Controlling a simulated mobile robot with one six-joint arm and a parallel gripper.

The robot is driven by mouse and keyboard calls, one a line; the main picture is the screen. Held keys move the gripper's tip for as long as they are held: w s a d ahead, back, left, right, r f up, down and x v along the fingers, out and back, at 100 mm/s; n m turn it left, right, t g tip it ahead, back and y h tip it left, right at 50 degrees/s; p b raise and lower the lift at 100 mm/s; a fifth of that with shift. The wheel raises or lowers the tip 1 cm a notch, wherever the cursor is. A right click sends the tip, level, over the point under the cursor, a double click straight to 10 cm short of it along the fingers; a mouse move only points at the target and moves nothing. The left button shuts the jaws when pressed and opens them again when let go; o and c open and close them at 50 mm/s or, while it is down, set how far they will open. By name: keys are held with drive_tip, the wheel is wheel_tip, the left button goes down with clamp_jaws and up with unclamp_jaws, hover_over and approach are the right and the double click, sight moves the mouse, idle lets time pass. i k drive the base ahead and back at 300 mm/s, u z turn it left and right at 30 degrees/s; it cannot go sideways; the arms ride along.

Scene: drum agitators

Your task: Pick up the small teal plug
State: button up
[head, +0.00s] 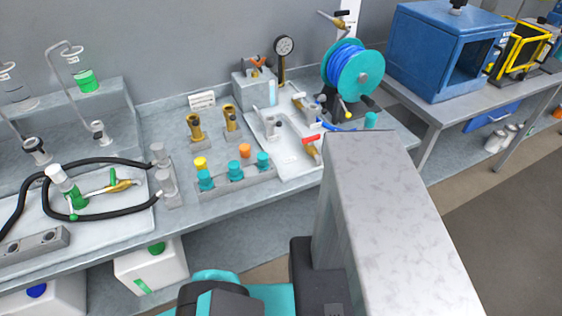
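Several small teal pieces are in the head view; I cannot tell which one is the teal plug. Three teal caps stand in a row on a low grey rack (245,183) near the bench's front edge: a left one (205,180), a middle one (235,172) and a right one (263,160). Another small teal piece (371,120) stands alone at the bench's right end, beside the hose reel. My gripper is not in view; only parts of my arm show at the bottom, apart from all of these pieces.
A yellow cap (200,163) and an orange cap (245,150) stand behind the teal row. A white tray (290,158) with metal fittings lies to the right. A blue hose reel (353,75) and a blue box (445,50) stand further right. Black hoses (100,215) lie left.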

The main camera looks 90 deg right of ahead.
sight(262, 157)
drive_tip(key=u, duration=0.25)
drive_tip(key=k, duration=0.25)
drive_tip(key=z, duration=3.25)
drive_tip(key=k, duration=0.25)
drive_tip(key=z, duration=1.65)
